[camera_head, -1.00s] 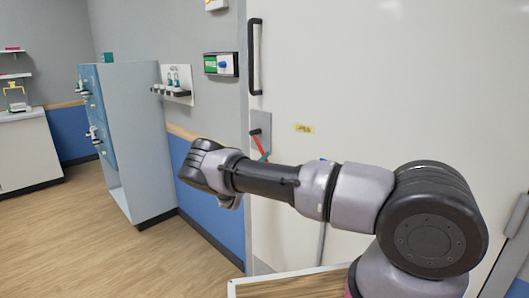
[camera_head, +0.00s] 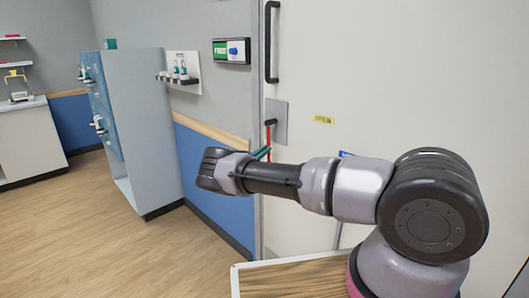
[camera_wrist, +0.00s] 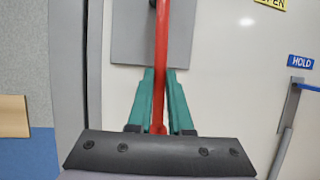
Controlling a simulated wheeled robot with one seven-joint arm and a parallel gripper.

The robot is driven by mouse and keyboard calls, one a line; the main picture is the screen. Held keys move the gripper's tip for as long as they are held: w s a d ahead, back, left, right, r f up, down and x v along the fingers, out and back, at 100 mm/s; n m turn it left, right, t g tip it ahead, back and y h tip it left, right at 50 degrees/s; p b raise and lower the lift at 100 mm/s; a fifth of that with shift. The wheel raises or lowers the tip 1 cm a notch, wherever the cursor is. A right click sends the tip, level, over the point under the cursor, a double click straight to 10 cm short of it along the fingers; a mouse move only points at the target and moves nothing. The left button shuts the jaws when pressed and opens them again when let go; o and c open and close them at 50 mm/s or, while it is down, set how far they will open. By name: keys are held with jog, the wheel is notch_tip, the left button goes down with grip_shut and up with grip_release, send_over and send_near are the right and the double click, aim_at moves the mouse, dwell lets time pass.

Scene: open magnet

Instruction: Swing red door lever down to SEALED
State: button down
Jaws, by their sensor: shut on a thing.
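The red door lever (camera_head: 268,135) hangs about straight down from its dark pivot on a grey plate (camera_head: 281,112) on the pale door. In the wrist view the lever (camera_wrist: 162,45) runs nearly upright from the top to between the green fingers of my gripper (camera_wrist: 160,76). My gripper (camera_head: 262,153) is shut on the lever's lower part; my wrist partly hides this in the head view. A yellow OPEN label (camera_wrist: 271,4) and a blue HOLD label (camera_wrist: 300,62) are right of the lever. I see no SEALED label.
A black vertical handle (camera_head: 270,42) is above the lever plate. A green FREE sign (camera_head: 221,48) is on the wall to the left. A grey-blue cabinet (camera_head: 149,125) stands further left. A wood-topped surface (camera_head: 300,279) lies below my arm. The floor at left is clear.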

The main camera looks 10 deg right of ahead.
jog(key=shift+a+r, duration=0.1)
jog(key=shift+a, duration=0.15)
jog(key=c, duration=0.8)
grip_release()
jog(key=shift+c, duration=0.2)
jog(key=shift+d, duration=0.1)
jog(key=v, duration=1)
jog(key=shift+s+a, duration=0.2)
jog(key=shift+a, duration=0.15)
